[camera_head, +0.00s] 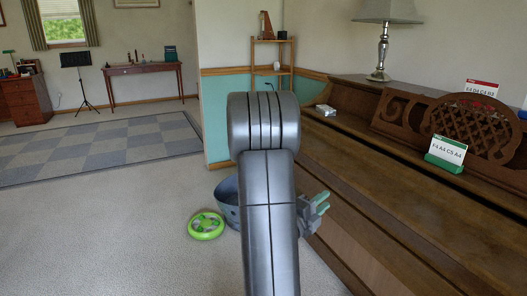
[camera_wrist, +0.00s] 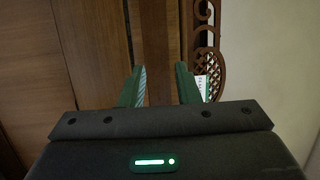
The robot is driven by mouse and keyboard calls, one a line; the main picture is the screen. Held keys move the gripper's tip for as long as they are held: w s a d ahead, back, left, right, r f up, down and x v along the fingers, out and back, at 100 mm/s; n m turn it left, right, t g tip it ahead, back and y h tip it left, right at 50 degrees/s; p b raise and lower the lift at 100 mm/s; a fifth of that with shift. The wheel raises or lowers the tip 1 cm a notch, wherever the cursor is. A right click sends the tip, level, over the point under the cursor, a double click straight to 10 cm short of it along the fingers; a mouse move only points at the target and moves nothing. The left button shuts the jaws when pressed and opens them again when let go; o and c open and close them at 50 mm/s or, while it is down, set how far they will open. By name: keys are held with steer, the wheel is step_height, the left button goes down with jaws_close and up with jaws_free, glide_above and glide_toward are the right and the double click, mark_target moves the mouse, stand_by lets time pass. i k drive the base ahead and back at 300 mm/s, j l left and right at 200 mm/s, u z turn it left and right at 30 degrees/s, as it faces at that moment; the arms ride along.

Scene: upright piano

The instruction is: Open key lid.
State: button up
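The piano (camera_head: 400,190) fills the right of the head view, in dark brown wood. Its long key lid (camera_head: 425,215) looks shut; no keys show. My gripper (camera_head: 318,203) is beside the piano's front, low and partly behind my arm. In the wrist view, my gripper (camera_wrist: 160,84) is open, with two green fingers apart and nothing between them. Brown piano wood (camera_wrist: 158,45) lies beyond the fingers, with a lighter strip at the left. I cannot tell whether the fingers touch the wood.
A carved music rack (camera_head: 470,128) stands on the piano, with a green-based card (camera_head: 446,153) and a lamp (camera_head: 383,50) behind. A grey bin (camera_head: 228,200) and a green round object (camera_head: 206,226) are on the floor near my arm. The carpet at left is clear.

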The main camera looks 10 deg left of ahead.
mark_target(479, 249)
steer(key=i+l+u, duration=0.35)
steer(key=u, duration=0.15)
steer(key=i+l+u, duration=0.25)
steer(key=l+u, duration=0.2)
